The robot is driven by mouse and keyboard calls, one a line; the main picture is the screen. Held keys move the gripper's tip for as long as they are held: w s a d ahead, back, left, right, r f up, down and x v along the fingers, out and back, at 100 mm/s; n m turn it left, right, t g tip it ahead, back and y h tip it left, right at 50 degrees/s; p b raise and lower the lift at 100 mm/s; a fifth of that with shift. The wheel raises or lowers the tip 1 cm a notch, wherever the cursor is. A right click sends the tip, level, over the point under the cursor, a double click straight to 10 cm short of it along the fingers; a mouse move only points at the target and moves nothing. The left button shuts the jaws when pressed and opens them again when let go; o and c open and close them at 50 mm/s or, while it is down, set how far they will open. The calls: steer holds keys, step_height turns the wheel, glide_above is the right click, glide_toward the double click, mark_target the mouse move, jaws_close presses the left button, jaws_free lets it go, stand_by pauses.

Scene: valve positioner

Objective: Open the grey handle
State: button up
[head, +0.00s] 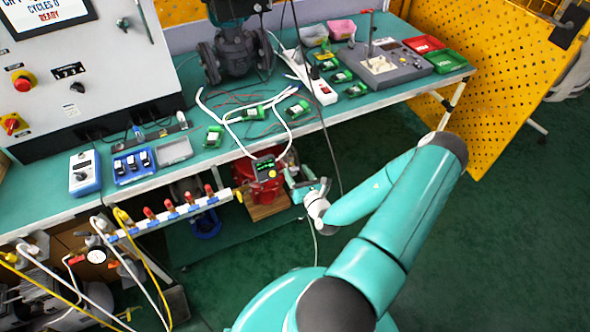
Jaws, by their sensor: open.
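I cannot pick out a grey handle for certain at this size. My gripper (304,184) is at the end of my teal arm, below the bench's front edge. It is open, and I see nothing held in it. It is just right of a red device with a small green display (264,172); I cannot tell whether they touch. A pipe manifold (172,213) with several red-handled valves runs along the bench front, left of the red device. My wrist and fingers may hide small parts beside the device.
The green bench (400,90) carries a grey control cabinet (100,70), a blue meter (84,172), white cables and small green modules. A dark valve body (232,52) stands at the back. A yellow perforated panel (500,60) is at right. The green floor (510,230) at right is clear.

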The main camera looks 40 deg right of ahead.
steer(key=v, duration=1.1)
steer(key=shift+s+a, duration=0.2)
steer(key=shift+s, duration=0.15)
